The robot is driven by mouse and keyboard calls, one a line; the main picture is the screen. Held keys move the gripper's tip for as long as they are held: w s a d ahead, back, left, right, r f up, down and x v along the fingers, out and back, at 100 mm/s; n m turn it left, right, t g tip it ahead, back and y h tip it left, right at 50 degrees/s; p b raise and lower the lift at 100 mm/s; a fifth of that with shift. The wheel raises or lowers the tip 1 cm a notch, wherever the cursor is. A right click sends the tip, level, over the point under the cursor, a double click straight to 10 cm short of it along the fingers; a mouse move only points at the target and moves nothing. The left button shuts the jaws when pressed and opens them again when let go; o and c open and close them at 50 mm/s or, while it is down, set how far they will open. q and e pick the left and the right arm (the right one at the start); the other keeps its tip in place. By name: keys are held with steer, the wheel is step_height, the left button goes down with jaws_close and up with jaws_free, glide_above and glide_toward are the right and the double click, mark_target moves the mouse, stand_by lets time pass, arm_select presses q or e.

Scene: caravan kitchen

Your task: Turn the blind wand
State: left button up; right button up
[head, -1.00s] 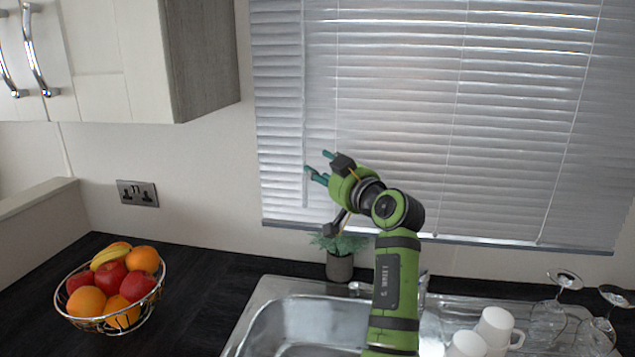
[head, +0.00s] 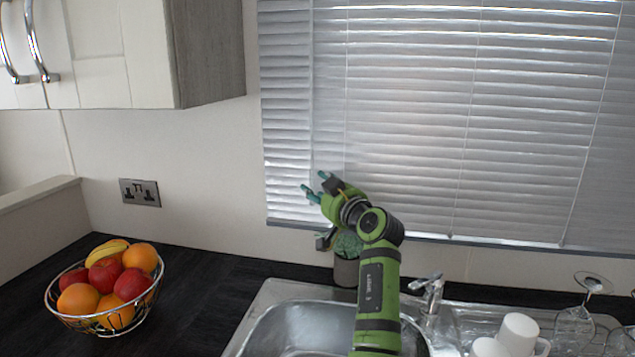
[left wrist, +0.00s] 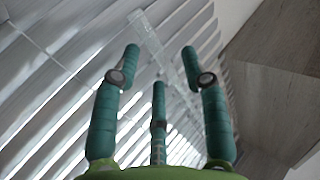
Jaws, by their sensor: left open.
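The blind wand (head: 312,90) is a thin, pale, see-through rod hanging near the left side of the closed blind (head: 400,120). In the left wrist view the wand (left wrist: 150,38) runs slantwise beyond my fingers, across the gap between them. My left gripper (head: 312,183) is open, with teal fingers pointing up and left, near the wand's lower end in the head view. The wrist view shows the fingers (left wrist: 160,75) spread with nothing between them. I cannot tell how far the wand is from the fingertips. My right gripper is not in view.
A potted plant (head: 346,270) stands behind my left arm. The sink (head: 270,330) and tap (head: 430,290) are below. White mugs (head: 520,330) and glasses (head: 575,325) stand at right, a fruit bowl (head: 100,318) at left. A wall cabinet (head: 205,55) hangs left of the blind.

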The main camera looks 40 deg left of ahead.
arm_select(q)
steer(key=shift+w+a, duration=0.3)
steer(key=shift+a, duration=0.2)
jaws_close()
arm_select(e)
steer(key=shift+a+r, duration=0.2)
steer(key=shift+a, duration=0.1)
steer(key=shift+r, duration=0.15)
